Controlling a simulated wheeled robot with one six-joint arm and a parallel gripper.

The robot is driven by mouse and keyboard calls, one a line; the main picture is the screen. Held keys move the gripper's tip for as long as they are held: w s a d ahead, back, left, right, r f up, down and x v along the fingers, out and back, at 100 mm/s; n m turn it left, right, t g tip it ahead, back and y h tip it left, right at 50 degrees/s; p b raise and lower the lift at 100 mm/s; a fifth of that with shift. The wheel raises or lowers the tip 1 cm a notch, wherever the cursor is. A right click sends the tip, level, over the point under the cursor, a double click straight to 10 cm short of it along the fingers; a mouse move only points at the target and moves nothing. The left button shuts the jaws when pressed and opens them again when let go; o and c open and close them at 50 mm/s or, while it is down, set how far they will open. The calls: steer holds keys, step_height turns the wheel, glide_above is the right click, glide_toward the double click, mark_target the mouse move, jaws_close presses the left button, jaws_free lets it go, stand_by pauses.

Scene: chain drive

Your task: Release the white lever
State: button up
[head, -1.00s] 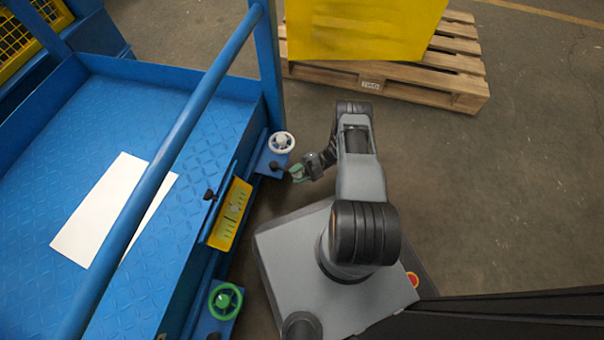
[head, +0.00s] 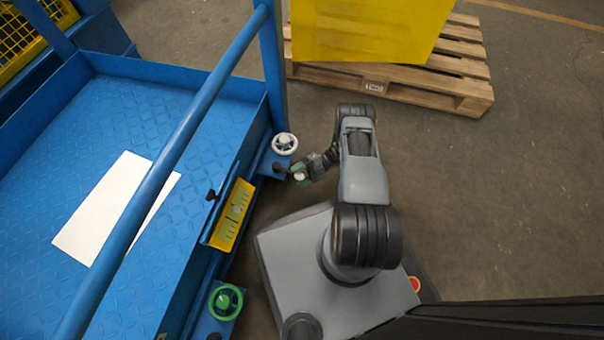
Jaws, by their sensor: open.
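A white handwheel (head: 284,144) sits on a blue bracket at the platform's side. Just below it a short dark stub (head: 278,167) sticks out of the bracket. My gripper (head: 300,175), with green fingertips, is open at the right of this stub. A small pale round spot (head: 300,177) shows at the fingertips; it may be the white lever's end, but it is too small to be sure. I cannot tell whether the fingers touch it.
A blue platform with a rail (head: 182,142) fills the left, with a yellow panel (head: 231,215) and a green handwheel (head: 225,302) on its side. A yellow block (head: 365,28) stands on a wooden pallet (head: 420,78) behind. The floor at right is clear.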

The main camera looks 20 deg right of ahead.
steer(key=w+d, duration=0.2)
steer(key=d, duration=1.1)
steer(key=shift+w+d, duration=0.2)
steer(key=shift+d, duration=0.1)
